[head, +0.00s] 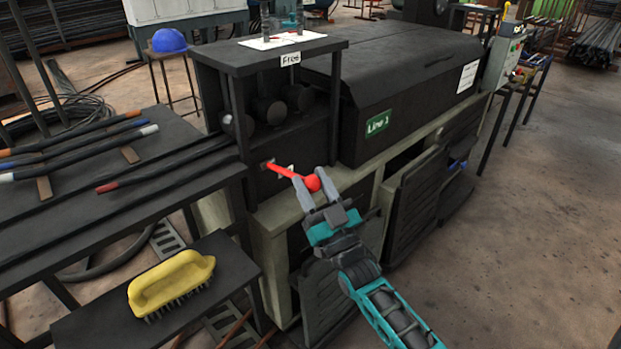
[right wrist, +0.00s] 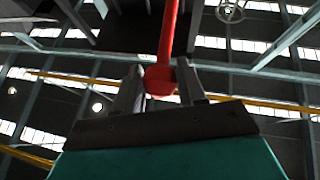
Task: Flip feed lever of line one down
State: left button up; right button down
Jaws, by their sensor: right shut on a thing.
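The red feed lever (head: 285,172) with its round knob sticks out from the dark front panel of the machine marked "Line 1" (head: 377,124). In the head view it slants slightly down to the right from its pivot. My right gripper (head: 314,186) is at the knob, with its fingers on either side of it. In the right wrist view the red knob (right wrist: 160,80) sits between the two grey fingers of the right gripper (right wrist: 161,84), and the red rod runs up out of the picture. The right gripper is shut on the knob. My left gripper is not in view.
A sign "Free" (head: 290,60) hangs on the shelf (head: 235,57) above the lever. At left, a dark table (head: 60,215) holds several bars with coloured ends. A yellow brush (head: 172,284) lies on a lower shelf. Open floor (head: 530,230) lies to the right.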

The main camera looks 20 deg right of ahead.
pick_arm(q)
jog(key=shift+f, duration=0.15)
pick_arm(e)
jog(key=shift+f, duration=0.55)
jog(key=c, duration=1)
grip_release()
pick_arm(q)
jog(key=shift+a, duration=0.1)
pick_arm(e)
jog(key=o, duration=0.3)
jog(key=shift+r, duration=0.15)
pick_arm(q)
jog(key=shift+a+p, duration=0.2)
jog(key=shift+p, duration=0.35)
pick_arm(e)
jog(key=v, duration=1.3)
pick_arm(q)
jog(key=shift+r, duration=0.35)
